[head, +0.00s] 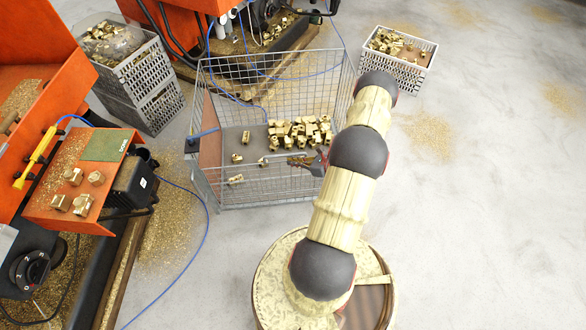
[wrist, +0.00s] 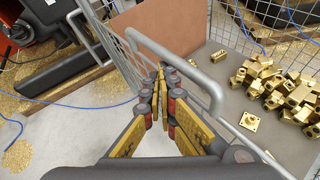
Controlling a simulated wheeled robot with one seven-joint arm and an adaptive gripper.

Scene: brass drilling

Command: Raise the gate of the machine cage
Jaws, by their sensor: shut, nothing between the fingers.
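The machine cage is a wire-mesh enclosure (head: 225,75) in the middle of the head view, with brass parts lying inside. Its front mesh side (head: 270,190) looks lowered, but I cannot tell for certain which panel is the gate. My gripper (head: 294,161) is at the front of the cage, its fingers pointing left. In the wrist view, my gripper (wrist: 160,72) is shut and empty, with its fingertips close together. A grey bent bar (wrist: 180,62), handle-like, runs just right of the fingertips. I cannot tell whether they touch it.
Several brass parts (head: 300,130) are piled in the cage. An orange machine (head: 65,205) with brass nuts stands at the left. Grey crates stand behind left (head: 155,95) and behind right (head: 420,70). A blue cable (head: 190,255) crosses the floor.

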